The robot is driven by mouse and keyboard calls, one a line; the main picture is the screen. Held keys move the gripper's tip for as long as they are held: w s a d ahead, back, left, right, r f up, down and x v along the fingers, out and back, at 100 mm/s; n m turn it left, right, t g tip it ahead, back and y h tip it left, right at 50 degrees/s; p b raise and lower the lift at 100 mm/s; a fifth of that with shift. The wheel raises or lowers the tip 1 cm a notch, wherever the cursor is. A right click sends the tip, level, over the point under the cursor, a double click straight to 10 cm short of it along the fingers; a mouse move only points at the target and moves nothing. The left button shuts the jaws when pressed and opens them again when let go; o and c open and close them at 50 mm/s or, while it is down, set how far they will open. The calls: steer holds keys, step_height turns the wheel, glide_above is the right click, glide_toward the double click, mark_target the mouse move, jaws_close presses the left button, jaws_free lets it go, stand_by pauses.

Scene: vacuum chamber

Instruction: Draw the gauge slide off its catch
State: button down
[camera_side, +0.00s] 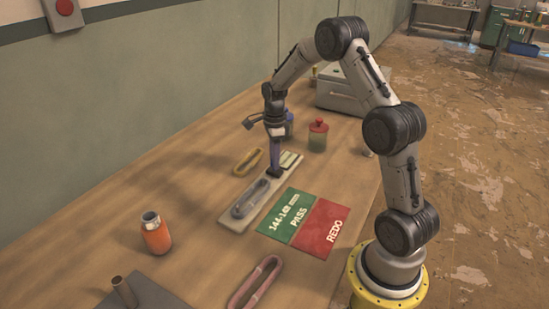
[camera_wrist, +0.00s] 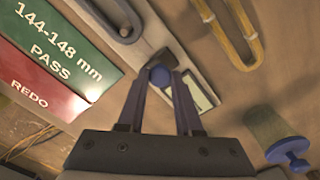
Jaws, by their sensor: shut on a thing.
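The gauge (camera_side: 232,221) is a long pale plate on the wooden bench, with a small light display panel (camera_side: 290,158) at its far end. A grey-blue loop (camera_side: 239,211) lies along its near part and reaches towards the slide. I cannot make out the catch.
A green PASS (camera_side: 285,225) and red REDO (camera_side: 318,232) mat lies right of the gauge. A yellow loop (camera_side: 248,162) lies left. A red-lidded jar (camera_side: 318,136), orange jar (camera_side: 156,236), pink loop (camera_side: 256,283) and grey case (camera_side: 340,95) stand or lie around.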

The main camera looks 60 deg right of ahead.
steer(key=shift+a, duration=0.75)
steer(key=c, duration=0.6)
jaws_free()
step_height(320, 180, up, 14)
steer(key=shift+f, duration=0.1)
